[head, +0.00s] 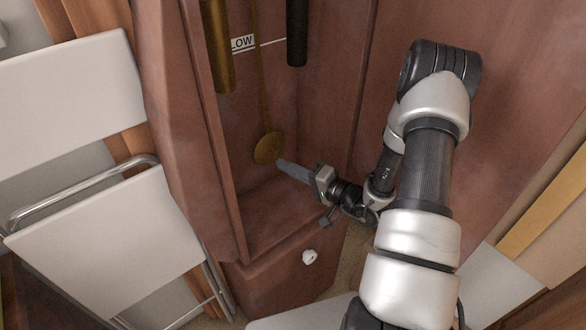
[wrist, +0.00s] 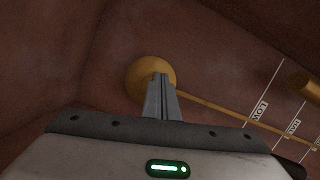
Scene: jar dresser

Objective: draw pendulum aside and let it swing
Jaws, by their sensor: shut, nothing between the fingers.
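The pendulum is a round brass bob (head: 268,148) on a thin rod (head: 262,90), hanging inside the tall reddish-brown clock case (head: 172,120). My gripper (head: 281,164) is shut and empty, reaching into the case from the right with its fingertips at the bob's lower right edge. In the wrist view the shut fingers (wrist: 159,80) overlap the lower part of the bob (wrist: 140,72). I cannot tell whether they touch it. The rod (wrist: 205,105) runs from the bob to the lower right of the wrist view.
A brass weight (head: 217,45) and a dark weight (head: 297,32) hang either side of the rod. A "LOW" label (head: 243,42) is on the back panel. The case's side walls are close. A white knob (head: 310,257) sits below; folding chairs (head: 105,240) stand left.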

